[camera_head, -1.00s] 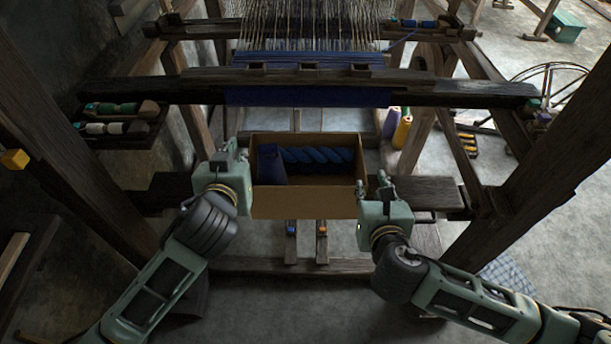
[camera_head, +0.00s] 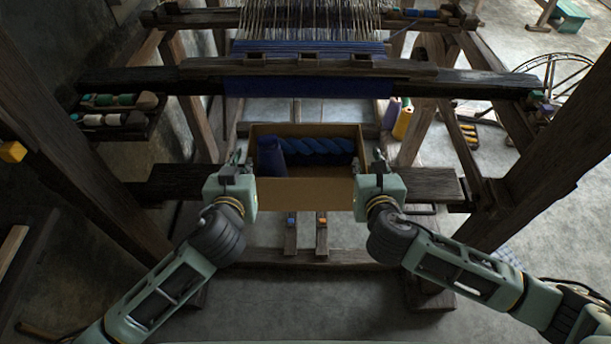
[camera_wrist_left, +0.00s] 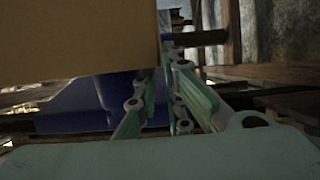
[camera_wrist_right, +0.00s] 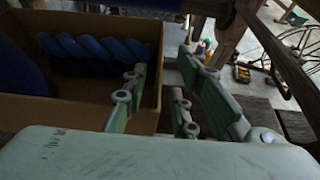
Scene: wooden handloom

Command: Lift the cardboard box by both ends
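The open cardboard box (camera_head: 306,192) sits in the middle of the loom in the head view, holding a dark blue cone (camera_head: 271,157) and a twisted blue skein (camera_head: 318,147). My left gripper (camera_head: 241,160) is at the box's left end. In the left wrist view its fingers (camera_wrist_left: 160,75) are apart, and the box covers part of one finger. My right gripper (camera_head: 371,160) is at the right end. In the right wrist view its fingers (camera_wrist_right: 163,62) are apart, one over the box's inside and one outside the right wall. Contact is unclear at both ends.
The dark loom beam (camera_head: 450,82) and blue cloth (camera_head: 300,88) are behind the box. A rack of spools (camera_head: 110,118) is at left. A yellow cone (camera_head: 403,122) stands behind right. Thick posts flank both arms. The floor in front is clear.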

